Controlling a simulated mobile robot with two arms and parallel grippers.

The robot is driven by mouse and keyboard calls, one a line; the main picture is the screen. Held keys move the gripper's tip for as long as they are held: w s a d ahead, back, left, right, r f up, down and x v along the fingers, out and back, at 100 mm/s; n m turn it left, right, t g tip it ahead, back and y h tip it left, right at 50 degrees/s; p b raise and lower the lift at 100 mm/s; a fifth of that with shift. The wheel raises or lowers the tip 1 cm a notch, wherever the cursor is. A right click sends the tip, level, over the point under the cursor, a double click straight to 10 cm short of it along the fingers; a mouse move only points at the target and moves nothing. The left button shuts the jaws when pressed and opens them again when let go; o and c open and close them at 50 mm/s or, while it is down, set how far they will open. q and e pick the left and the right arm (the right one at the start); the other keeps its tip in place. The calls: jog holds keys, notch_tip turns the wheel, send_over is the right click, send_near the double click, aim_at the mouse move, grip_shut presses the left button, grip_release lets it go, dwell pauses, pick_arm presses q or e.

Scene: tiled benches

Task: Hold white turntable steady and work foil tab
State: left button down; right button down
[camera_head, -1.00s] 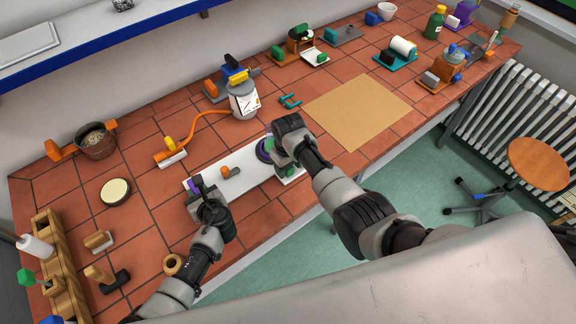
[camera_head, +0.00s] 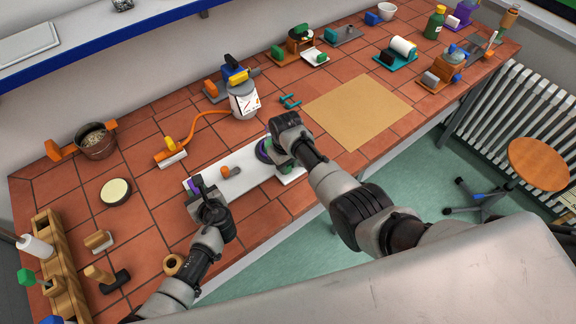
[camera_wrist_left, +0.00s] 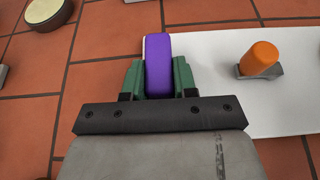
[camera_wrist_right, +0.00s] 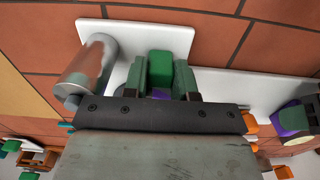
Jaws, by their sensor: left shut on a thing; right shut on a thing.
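A long white board (camera_head: 240,160) lies on the tiled bench; I cannot tell whether it turns. My left gripper (camera_head: 197,187) is at its left end, shut on an upright purple block (camera_wrist_left: 158,62). My right gripper (camera_head: 270,150) is at its other end, shut on a green block (camera_wrist_right: 160,66), with purple just below it. An orange knob in a grey holder (camera_wrist_left: 260,58) sits on the board between the grippers.
A white canister (camera_head: 243,102) with an orange hose stands behind the board. A tan mat (camera_head: 358,110) lies to the right, a pan (camera_head: 97,146) and round pad (camera_head: 115,191) to the left. A wooden rack (camera_head: 58,262) fills the left front.

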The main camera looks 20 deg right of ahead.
jog(key=shift+w+a, duration=0.2)
jog(key=shift+w, duration=0.4)
jog(key=c, duration=0.8)
grip_release()
jog(key=shift+r, duration=0.1)
notch_tip(320, 180, up, 15)
pick_arm(q)
jog(key=c, duration=0.9)
grip_release()
